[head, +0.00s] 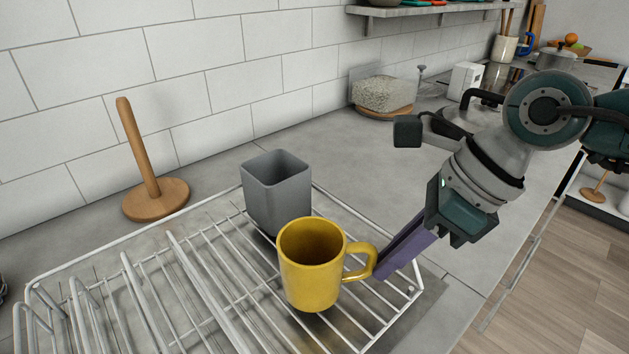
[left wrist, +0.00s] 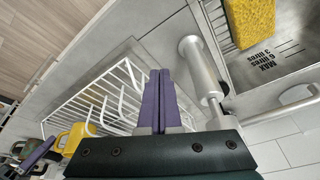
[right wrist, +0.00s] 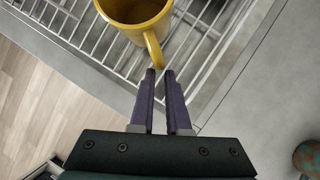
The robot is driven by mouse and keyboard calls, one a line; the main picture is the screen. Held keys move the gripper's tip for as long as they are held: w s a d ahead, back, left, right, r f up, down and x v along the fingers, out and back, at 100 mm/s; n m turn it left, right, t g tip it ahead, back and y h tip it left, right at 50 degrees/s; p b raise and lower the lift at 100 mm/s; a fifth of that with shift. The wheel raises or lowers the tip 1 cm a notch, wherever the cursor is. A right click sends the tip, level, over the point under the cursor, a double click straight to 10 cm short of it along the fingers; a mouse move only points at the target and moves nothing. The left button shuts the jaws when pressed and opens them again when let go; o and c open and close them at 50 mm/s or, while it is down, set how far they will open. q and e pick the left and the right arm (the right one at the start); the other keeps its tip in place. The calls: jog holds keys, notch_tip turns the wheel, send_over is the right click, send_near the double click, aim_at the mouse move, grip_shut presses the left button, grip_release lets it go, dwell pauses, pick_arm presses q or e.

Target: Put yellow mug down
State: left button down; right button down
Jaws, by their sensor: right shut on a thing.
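The yellow mug (head: 311,268) is upright over the right end of the white wire rack (head: 176,243). I cannot tell whether its base touches the wires. My right gripper (head: 380,270) is shut on the mug's handle, coming from the right. In the right wrist view the mug (right wrist: 135,12) is ahead of the right fingertips (right wrist: 159,72), with the handle between them. The mug also shows in the left wrist view (left wrist: 74,137), at lower left. My left gripper (left wrist: 161,73) is shut and empty, with the rack beyond it; it is outside the head view.
A grey square cup (head: 277,192) stands just behind the mug. A wooden paper-towel holder (head: 150,188) stands by the tiled wall. A tap (left wrist: 203,72) and a yellow sponge (left wrist: 254,22) by the sink are near my left gripper.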

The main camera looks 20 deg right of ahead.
jog(key=shift+f+b, duration=0.5)
jog(key=shift+f, duration=0.1)
jog(key=shift+r, duration=0.15)
jog(key=c, duration=0.8)
grip_release()
jog(key=p+v, duration=0.7)
jog(key=v, duration=0.2)
